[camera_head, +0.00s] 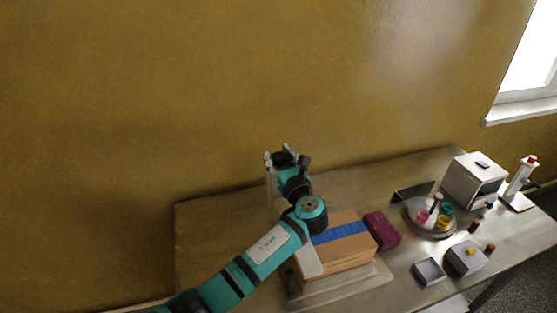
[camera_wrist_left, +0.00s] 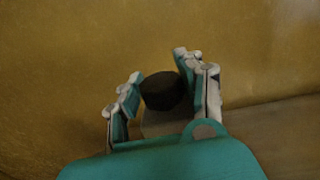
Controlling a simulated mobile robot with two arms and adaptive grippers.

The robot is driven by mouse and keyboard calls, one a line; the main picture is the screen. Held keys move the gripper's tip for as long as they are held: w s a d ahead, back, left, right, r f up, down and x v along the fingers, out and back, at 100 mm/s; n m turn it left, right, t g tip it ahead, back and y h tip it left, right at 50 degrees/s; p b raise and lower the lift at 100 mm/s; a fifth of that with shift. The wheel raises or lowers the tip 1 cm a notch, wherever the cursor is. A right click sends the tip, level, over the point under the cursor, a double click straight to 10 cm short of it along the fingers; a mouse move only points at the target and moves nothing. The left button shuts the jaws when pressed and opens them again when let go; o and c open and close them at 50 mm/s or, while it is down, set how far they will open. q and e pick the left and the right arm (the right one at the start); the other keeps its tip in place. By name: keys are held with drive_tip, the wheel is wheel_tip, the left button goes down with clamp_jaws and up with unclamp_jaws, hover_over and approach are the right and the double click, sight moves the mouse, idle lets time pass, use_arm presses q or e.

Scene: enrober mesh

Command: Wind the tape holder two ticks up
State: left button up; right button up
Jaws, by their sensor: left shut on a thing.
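My left gripper (camera_head: 284,158) is at the far end of my teal arm, near the wall and above the back of the table. In the left wrist view my left gripper (camera_wrist_left: 160,88) has its fingers on either side of a dark round knob (camera_wrist_left: 163,91) and is shut on it. A grey block shows just below the knob. A pale upright post (camera_head: 270,187) stands below the gripper, partly behind my arm; it may be part of the tape holder. A carton (camera_head: 350,257) with a blue tape strip (camera_head: 340,232) lies beside my arm. Any tick marks are hidden or too small to see.
A maroon block (camera_head: 381,230) lies right of the carton. Farther right are a round tray (camera_head: 412,222) with coloured items, a grey box machine (camera_head: 472,183), a white-and-red stand (camera_head: 522,178), and small grey boxes (camera_head: 429,271). The table's left end is clear.

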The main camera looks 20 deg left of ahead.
use_arm(q)
drive_tip(key=shift+f+n+g+y+b, duration=0.15)
drive_tip(key=shift+n+g+y+b, duration=0.1)
drive_tip(key=shift+n+g+y, duration=0.35)
drive_tip(key=shift+f+n+g+y+b, duration=0.15)
drive_tip(key=shift+n+g+y+b, duration=0.2)
drive_tip(key=shift+g+y, duration=0.3)
drive_tip(key=o, duration=0.9)
drive_tip(key=shift+c, duration=0.2)
drive_tip(key=o, duration=0.4)
drive_tip(key=shift+r, duration=0.2)
drive_tip(key=shift+c, duration=0.2)
drive_tip(key=shift+d, duration=0.1)
drive_tip(key=v, duration=1.2)
drive_tip(key=shift+f, duration=0.15)
